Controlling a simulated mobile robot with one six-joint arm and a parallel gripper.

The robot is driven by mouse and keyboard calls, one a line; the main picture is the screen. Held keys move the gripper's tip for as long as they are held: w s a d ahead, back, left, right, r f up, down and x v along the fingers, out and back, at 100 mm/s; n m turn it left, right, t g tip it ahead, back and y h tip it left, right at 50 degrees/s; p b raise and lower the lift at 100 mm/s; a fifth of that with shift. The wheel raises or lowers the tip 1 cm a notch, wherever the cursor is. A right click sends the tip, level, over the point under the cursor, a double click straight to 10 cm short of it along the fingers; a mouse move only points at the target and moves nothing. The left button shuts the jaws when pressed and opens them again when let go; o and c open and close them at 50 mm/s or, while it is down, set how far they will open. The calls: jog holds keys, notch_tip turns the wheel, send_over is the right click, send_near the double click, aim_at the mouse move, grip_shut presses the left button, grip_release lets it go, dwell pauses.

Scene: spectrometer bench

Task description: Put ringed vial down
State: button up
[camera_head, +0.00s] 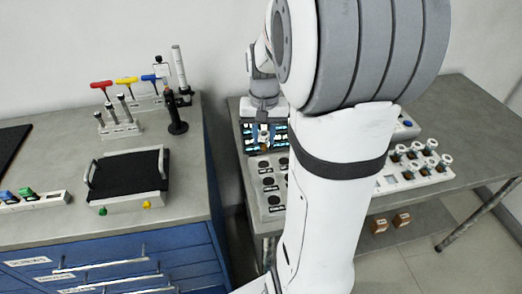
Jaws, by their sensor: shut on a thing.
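My gripper (263,134) is small in view, pointing down in front of a dark panel with bright cyan marks (280,133) on the right bench. It is shut on the ringed vial, which is too small and too covered by the fingers for its ring to be made out. A white rack (428,178) on the right holds several vials with pale caps (445,159). A grey block with dark round spots (276,213) lies in front of the gripper, partly hidden by my arm.
My arm hides the middle of the right bench (460,112). On the left bench stand a black-topped tray with handles (128,176), a rack of coloured T-handled tools (146,104) and a black stand (176,126). A gap separates the benches.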

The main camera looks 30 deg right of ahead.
aim_at(264, 151)
jog(key=shift+f, duration=2.85)
jog(key=shift+f, duration=0.2)
jog(key=o, duration=1)
jog(key=shift+c, duration=0.2)
notch_tip(264, 151, up, 12)
jog(key=shift+r, duration=0.1)
jog(key=s+a+f+n+t, duration=0.1)
jog(key=s+a+n+t, duration=0.2)
jog(key=s+a, duration=0.9)
jog(key=shift+s+a+f+n, duration=0.25)
jog(key=shift+f+n, duration=0.15)
jog(key=shift+n, duration=0.8)
